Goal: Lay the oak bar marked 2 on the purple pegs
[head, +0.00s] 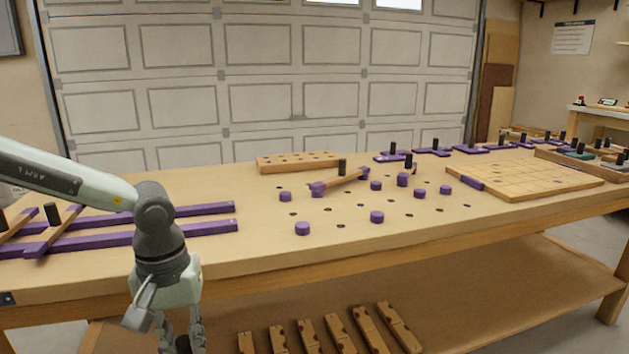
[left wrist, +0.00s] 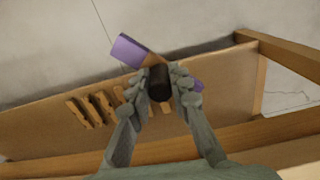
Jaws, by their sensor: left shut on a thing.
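My left gripper (head: 180,342) hangs in front of the bench's near edge, low in the head view. In the left wrist view, its fingers (left wrist: 160,85) are shut on the black knob (left wrist: 159,88) of an oak bar with purple ends (left wrist: 130,50). The bar is held in the air, tilted in that picture; no number is readable on it. Several round purple pegs, such as one near the front (head: 302,228) and one right of it (head: 376,217), stand on the bench top. An oak bar with purple ends (head: 345,181) lies among them. My right gripper is not in view.
Purple rails (head: 195,230) at the left carry knobbed oak bars (head: 62,230). An oak block with holes (head: 300,161) and a gridded board (head: 525,178) lie farther back and right. Several notched oak pieces (head: 310,335) lie on the lower shelf (head: 480,290).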

